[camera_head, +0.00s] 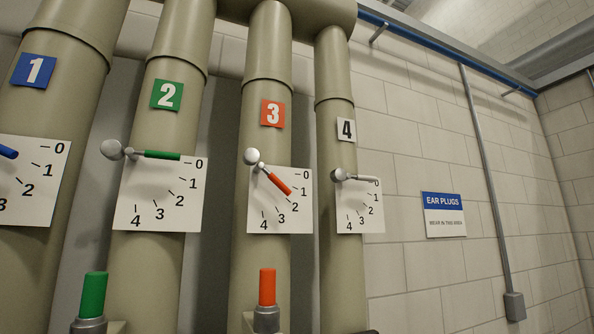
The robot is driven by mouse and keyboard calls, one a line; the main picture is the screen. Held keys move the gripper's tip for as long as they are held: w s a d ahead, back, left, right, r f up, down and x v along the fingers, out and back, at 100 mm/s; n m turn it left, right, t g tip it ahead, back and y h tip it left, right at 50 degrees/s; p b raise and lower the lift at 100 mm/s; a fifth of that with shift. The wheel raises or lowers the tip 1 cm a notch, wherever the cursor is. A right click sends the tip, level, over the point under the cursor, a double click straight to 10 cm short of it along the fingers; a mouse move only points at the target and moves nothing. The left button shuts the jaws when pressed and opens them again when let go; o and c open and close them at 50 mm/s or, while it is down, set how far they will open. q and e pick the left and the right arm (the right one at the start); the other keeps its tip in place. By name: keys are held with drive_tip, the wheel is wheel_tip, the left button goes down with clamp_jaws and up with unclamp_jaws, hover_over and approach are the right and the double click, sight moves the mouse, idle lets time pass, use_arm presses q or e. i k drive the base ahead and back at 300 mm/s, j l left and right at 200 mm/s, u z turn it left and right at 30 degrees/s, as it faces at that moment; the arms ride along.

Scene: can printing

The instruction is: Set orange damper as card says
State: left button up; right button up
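The orange damper lever (278,183) sits on pipe 3, in front of a white dial plate (300,228) marked 0 to 4. Its orange grip slants down and to the right from a grey round knob (252,157). The grip points between the 1 and the 2; the exact reading is hard to tell from this angle. An orange square tag with a 3 (272,113) is above the dial. Below it stands an upright orange grip (267,287) in a grey metal collar. Neither of my grippers is in view. I see no card with a setting.
Pipe 2 has a green lever (162,155) near 0 and an upright green grip (94,296) below. Pipe 4 has a white lever (362,178) near 0. A blue lever (8,152) is cut off at left. An ear plugs sign (443,215) hangs on the right wall.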

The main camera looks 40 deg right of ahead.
sight(251, 157)
drive_tip(key=z, duration=0.95)
